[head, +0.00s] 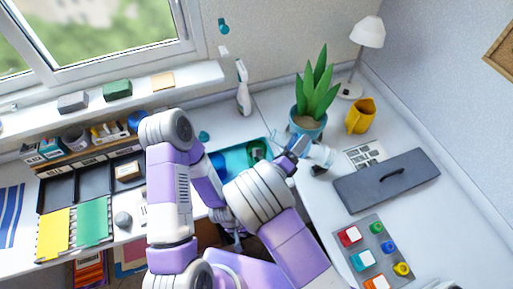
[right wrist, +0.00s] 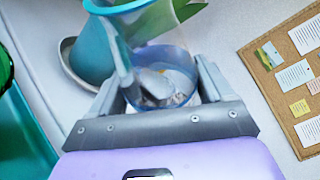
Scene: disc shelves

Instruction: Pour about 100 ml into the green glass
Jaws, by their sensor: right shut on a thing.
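The green glass (head: 257,151) stands in the teal tray (head: 238,146), just left of my right gripper. Its edge also shows at the far left of the right wrist view (right wrist: 5,70). My right gripper (head: 297,149) is shut on a clear jug (head: 319,156) with a blue rim. The jug also shows between the fingers in the right wrist view (right wrist: 170,58). I cannot tell how much liquid it holds. No stream shows between jug and glass. My left gripper (head: 234,236) is low in the middle, partly hidden by my arms; its jaws are unclear.
A blue glass (head: 218,160) stands in the tray's left part. A potted plant (head: 308,119) stands behind the jug, with a yellow pitcher (head: 360,116) and a lamp (head: 367,32) farther right. A dark handled panel (head: 386,181) lies on the right desk.

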